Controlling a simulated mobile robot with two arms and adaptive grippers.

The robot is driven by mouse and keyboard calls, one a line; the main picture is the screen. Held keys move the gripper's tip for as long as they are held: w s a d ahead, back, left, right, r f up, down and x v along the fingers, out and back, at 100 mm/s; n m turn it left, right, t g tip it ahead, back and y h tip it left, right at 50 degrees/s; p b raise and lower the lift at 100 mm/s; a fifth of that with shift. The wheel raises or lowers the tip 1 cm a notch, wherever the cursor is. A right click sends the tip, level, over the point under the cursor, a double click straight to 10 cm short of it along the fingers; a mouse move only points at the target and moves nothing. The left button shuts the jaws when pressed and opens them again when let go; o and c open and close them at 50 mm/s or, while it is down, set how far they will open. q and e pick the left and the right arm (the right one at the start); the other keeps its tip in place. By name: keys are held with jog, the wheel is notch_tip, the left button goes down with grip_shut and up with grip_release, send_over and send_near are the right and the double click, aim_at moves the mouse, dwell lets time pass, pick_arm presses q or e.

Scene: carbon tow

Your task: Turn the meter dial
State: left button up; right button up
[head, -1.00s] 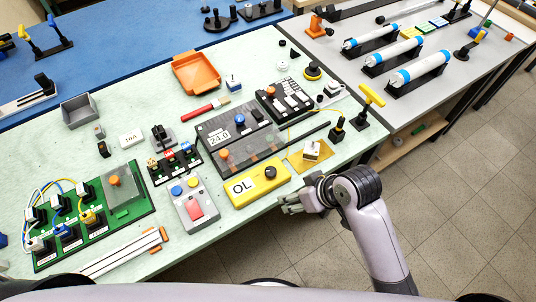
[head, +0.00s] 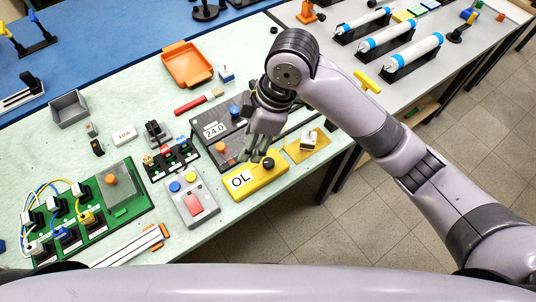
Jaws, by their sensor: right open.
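The yellow meter (head: 247,183) lies near the front edge of the pale green table. Its "OL" display faces up on the left, and its black dial (head: 268,163) sits on the right part. My right gripper (head: 256,150) is above the meter, pointing down, with its fingers just behind and above the dial. The fingers look apart and hold nothing. I cannot tell from this angle whether a fingertip touches the dial. My left gripper is not in view.
Behind the meter stands a dark grey box (head: 209,146) reading 24.0, partly hidden by my right arm. A grey box with coloured buttons (head: 188,200) is left of the meter. A gold plate with a white block (head: 308,141) is to its right.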

aim_at(269, 162)
jog(key=w+d+r+n+h, duration=0.2)
jog(key=d+r+n+h, duration=0.15)
jog(key=r, duration=0.25)
jog(key=shift+m, duration=0.35)
notch_tip(269, 162, down, 18)
jog(key=shift+r+p, duration=0.15)
jog(key=shift+p, duration=0.5)
grip_shut()
